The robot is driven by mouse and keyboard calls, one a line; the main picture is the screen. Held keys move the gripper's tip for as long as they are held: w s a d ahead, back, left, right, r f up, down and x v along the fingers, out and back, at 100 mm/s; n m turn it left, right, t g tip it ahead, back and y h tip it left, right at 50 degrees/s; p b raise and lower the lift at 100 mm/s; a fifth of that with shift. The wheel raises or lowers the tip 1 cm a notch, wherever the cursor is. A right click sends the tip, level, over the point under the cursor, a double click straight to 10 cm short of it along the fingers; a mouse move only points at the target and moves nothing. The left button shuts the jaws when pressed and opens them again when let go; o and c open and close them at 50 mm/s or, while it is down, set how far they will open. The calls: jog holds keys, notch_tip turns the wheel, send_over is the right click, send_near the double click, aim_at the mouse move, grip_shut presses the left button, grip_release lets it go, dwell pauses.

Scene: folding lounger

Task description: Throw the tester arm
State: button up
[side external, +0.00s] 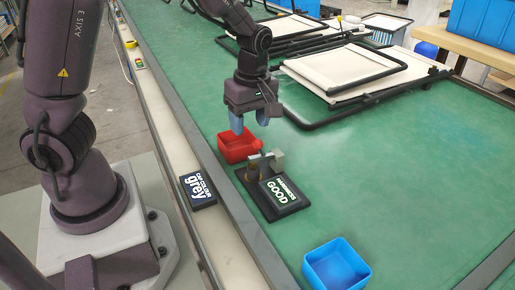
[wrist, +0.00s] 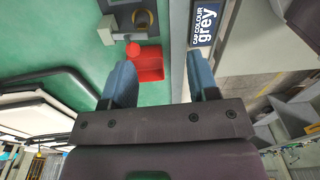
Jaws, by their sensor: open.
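The tester (side external: 284,207) is a black base on the green bench with a display reading "GOOD". On its far side stand a brass-coloured post (side external: 254,174) and a metal arm with a grey block (side external: 278,160) at one end. A red ball knob (side external: 257,145) shows by the arm; in the wrist view the knob (wrist: 132,49) appears beside the block (wrist: 105,29). My gripper (side external: 249,126) is open and empty, pointing down above and behind the tester, near the red tray. Its blue fingers also show in the wrist view (wrist: 159,62), apart from the knob.
A red tray (side external: 232,150) sits just behind the tester, partly below my gripper. A blue tray (side external: 336,265) stands at the front. A sign reading "CAP COLOUR grey" (side external: 198,189) lies on the bench's left rail. Folded lounger frames (side external: 350,70) occupy the back right. The right of the bench is clear.

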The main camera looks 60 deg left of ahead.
aim_at(257, 148)
jog(key=w+a+n+t+y, duration=0.1)
jog(key=w+a+n, duration=0.3)
jog(key=n, duration=1)
jog(key=f, duration=0.4)
jog(key=a+f, duration=0.1)
jog(key=f, duration=0.8)
jog(key=shift+w+a, duration=0.3)
jog(key=shift+w, duration=0.05)
jog(key=shift+c, duration=0.4)
jog(key=shift+a, duration=0.1)
grip_shut()
